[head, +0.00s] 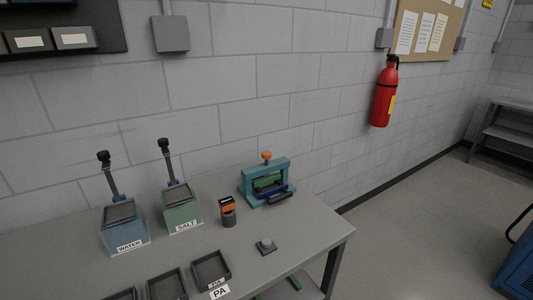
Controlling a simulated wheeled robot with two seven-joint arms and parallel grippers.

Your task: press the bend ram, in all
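A small teal press frame (266,183) stands at the back right of the grey table in the head view. An orange knob (267,155) on a short stem tops it; I take this to be the bend ram. Green and dark blue parts sit inside the frame, and a dark handle-like bar (281,198) lies at its front. I cannot tell how far the ram is down. Neither of my grippers is in view.
On the grey table (310,232) stand a blue WATER box (125,235), a green SALT box (182,214), both with upright levers, an orange-topped dark cylinder (228,212), a small grey knob block (265,246) and dark trays (210,270). A wall is behind.

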